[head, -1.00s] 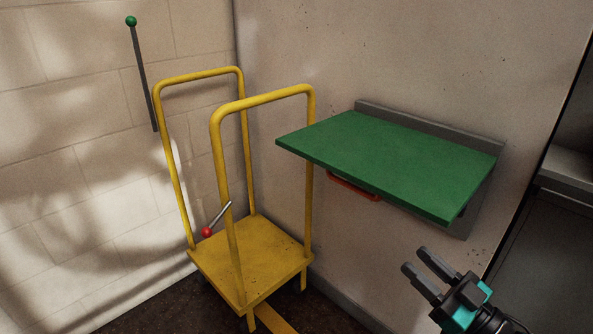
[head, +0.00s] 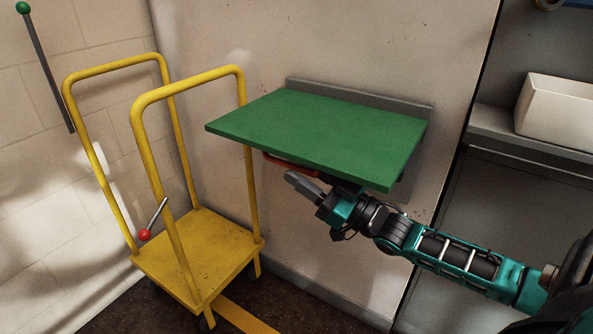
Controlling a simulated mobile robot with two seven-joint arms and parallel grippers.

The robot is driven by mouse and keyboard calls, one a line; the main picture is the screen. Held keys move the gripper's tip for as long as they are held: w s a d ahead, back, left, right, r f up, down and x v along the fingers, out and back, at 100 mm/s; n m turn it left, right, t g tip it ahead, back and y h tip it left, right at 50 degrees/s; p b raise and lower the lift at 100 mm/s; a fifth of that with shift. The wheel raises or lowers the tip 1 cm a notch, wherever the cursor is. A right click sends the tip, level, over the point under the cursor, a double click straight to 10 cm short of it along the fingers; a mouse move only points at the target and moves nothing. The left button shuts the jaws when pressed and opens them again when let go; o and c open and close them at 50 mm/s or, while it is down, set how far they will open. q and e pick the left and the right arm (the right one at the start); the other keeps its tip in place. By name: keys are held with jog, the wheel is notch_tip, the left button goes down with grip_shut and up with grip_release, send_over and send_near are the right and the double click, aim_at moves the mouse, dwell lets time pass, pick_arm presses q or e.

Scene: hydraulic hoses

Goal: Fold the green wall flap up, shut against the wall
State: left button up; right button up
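The green wall flap (head: 318,135) sticks out from the wall, roughly level, below a grey hinge strip (head: 360,100). A red handle (head: 285,161) shows under its front edge, partly hidden by the flap. My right gripper (head: 303,184) is just below the flap's front edge, close to the handle, with its fingers pointing left. I see the fingers nearly edge-on, so their gap does not show, and I cannot tell whether they touch the handle. My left gripper is out of view.
A yellow trolley (head: 196,252) with two tall hoops stands left of the flap. A red-knobbed lever (head: 145,234) shows by it, and a green-knobbed lever (head: 45,70) is at the left wall. A white bin (head: 556,110) sits on a grey shelf at right.

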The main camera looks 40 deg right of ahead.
jog(key=shift+x, duration=1)
jog(key=shift+c, duration=0.4)
grip_shut()
